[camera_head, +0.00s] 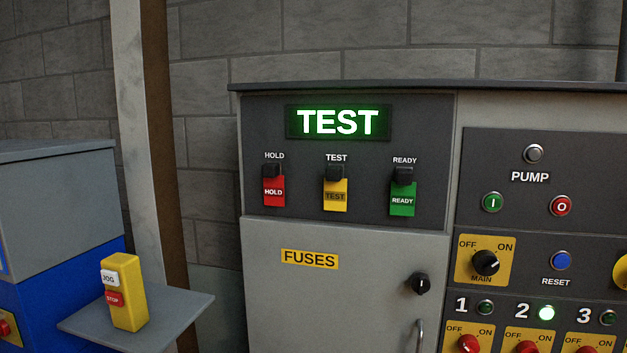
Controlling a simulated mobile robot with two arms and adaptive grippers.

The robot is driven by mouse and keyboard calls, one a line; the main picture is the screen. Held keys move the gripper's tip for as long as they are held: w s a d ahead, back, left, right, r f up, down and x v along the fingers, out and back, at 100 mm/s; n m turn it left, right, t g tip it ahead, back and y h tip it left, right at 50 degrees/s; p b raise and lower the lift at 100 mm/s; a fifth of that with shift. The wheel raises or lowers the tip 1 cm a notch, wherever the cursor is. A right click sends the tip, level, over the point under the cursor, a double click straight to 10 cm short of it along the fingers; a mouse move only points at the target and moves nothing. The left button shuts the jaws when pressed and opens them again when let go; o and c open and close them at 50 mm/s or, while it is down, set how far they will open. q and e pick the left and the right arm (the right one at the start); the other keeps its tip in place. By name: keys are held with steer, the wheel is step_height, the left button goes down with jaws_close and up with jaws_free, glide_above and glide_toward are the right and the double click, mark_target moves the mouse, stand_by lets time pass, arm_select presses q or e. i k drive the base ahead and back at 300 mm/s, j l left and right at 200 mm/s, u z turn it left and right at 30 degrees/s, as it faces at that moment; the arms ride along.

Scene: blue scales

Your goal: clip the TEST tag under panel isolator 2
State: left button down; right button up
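The yellow TEST tag (335,197) hangs below a black holder under the printed word TEST, in the middle of the cabinet's upper panel. Isolator 2 (527,346) is at the bottom edge, a red knob on a yellow OFF/ON plate. Its knob is cut off, and the space under it is out of view. Neither of my grippers is in view.
A red HOLD tag (274,192) and a green READY tag (402,201) hang either side. A lit display (338,122) reads TEST. The FUSES door (330,305) appears shut. A yellow JOG/STOP box (127,290) stands on a grey shelf (185,309) at left.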

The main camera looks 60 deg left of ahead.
mark_target(334, 185)
steer(key=k+j, duration=0.15)
steer(key=j, duration=0.15)
steer(key=k+j, duration=0.1)
steer(key=j, duration=0.25)
steer(key=k+j, duration=0.15)
steer(key=j, duration=0.15)
steer(key=k+j, duration=0.15)
steer(key=j, duration=0.2)
